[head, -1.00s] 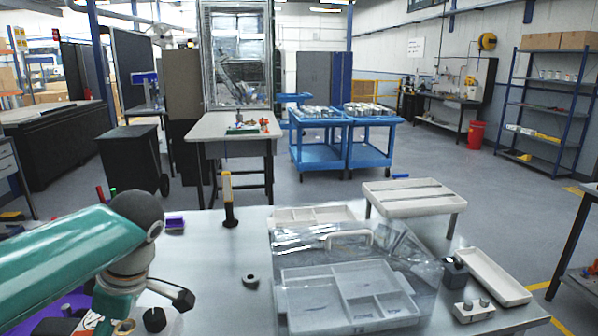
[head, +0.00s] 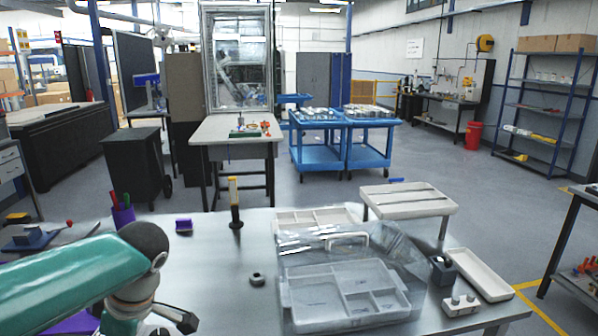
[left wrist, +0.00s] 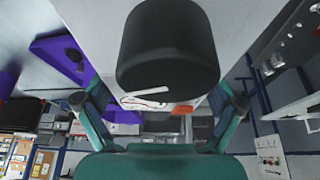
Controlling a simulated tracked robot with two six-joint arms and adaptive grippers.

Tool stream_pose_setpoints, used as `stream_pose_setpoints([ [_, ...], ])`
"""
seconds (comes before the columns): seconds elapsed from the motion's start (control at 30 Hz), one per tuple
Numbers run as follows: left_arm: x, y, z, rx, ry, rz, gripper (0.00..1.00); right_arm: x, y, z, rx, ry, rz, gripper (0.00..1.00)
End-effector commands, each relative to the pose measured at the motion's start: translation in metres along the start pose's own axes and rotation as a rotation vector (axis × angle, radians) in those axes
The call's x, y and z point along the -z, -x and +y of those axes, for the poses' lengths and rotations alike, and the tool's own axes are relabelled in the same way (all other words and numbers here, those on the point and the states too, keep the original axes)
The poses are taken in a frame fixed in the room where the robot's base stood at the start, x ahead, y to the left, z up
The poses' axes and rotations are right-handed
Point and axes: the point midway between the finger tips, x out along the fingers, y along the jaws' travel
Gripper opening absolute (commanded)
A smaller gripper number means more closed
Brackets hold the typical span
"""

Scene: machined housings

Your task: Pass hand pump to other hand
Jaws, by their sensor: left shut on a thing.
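My left gripper (left wrist: 160,105) is shut on a thick dark cylinder with a rounded edge, which I take to be the hand pump (left wrist: 168,50). The cylinder fills the upper middle of the left wrist view, and its far part is cut off or hidden. In the head view my left arm comes in at the lower left. Its gripper is mostly below the frame edge there, with only a dark finger part showing, and the held thing cannot be made out. My right gripper is in neither view.
A clear-lidded compartment case (head: 345,290) stands mid-table. A black-and-yellow upright tool (head: 235,205), a small dark ring (head: 257,279) and a purple block (head: 184,226) are left of it. A white tray (head: 480,274) and a block with knobs (head: 461,305) are right. Table between ring and arm is clear.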

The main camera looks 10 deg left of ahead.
Motion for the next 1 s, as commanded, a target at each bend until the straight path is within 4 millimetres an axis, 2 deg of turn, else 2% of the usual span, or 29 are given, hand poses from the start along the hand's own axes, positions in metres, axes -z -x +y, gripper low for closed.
stream_pose_setpoints([
  [0.03,0.002,0.005,0.001,-0.003,-0.022,0.002,0.39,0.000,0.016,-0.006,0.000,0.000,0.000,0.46],
  [0.07,0.001,0.003,0.004,-0.011,-0.042,0.002,0.39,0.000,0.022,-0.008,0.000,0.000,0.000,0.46],
  [0.23,-0.014,-0.019,0.025,-0.100,-0.274,0.001,0.39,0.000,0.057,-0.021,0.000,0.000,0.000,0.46],
  [0.37,-0.043,-0.043,0.042,-0.215,-0.558,-0.002,0.39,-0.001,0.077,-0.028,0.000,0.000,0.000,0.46],
  [0.47,-0.076,-0.061,0.050,-0.318,-0.811,-0.005,0.39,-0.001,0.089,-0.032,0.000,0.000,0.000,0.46],
  [0.6,-0.129,-0.078,0.053,-0.460,-1.142,-0.005,0.39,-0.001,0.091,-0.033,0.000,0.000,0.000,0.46],
  [0.73,-0.173,-0.078,0.052,-0.575,-1.400,-0.004,0.39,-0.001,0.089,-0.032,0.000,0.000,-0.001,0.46],
  [0.8,-0.187,-0.072,0.054,-0.615,-1.486,-0.001,0.39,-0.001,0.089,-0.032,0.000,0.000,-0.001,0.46],
  [1.0,-0.202,-0.064,0.058,-0.658,-1.586,0.001,0.39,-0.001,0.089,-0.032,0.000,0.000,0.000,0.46],
])
